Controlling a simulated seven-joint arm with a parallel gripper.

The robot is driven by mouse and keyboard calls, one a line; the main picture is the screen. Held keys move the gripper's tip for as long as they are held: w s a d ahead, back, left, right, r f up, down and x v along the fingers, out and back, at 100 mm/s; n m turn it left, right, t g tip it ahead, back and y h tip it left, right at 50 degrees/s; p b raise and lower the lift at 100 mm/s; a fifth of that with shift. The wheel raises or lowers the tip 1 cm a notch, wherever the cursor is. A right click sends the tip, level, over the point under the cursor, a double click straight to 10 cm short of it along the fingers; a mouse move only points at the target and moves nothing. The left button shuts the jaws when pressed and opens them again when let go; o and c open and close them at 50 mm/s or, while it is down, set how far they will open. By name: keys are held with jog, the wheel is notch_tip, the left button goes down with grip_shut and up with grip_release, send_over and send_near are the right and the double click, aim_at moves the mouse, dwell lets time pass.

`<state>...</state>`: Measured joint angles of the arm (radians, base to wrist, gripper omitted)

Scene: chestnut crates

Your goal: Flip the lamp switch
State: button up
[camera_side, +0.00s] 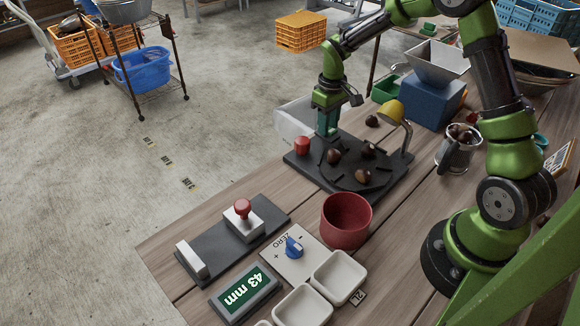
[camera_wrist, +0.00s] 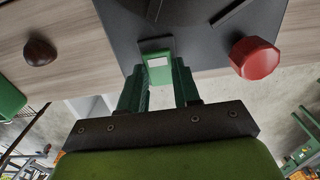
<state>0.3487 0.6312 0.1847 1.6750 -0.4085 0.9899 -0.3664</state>
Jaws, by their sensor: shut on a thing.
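The lamp with its yellow shade (camera_side: 393,112) stands at the back right corner of a dark board (camera_side: 315,177). My gripper (camera_side: 327,130) points down at the back edge of this board, left of the lamp. In the wrist view my gripper (camera_wrist: 160,88) has its green fingers on either side of a small green piece with a white face (camera_wrist: 158,66), which looks like the lamp switch, and is shut on it. The piece stands at a dark bracket on the board. In the side view my fingers hide it. I cannot tell whether the lamp is lit.
A red knob (camera_side: 302,145) sits on the board, close left of my gripper; it also shows in the wrist view (camera_wrist: 254,58). Several chestnuts lie on the round plate (camera_side: 357,178).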

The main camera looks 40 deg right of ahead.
dwell(0.4)
jog(key=o, duration=1.1)
jog(key=shift+c, duration=0.2)
jog(key=shift+r, duration=0.1)
notch_tip(320, 180, up, 17)
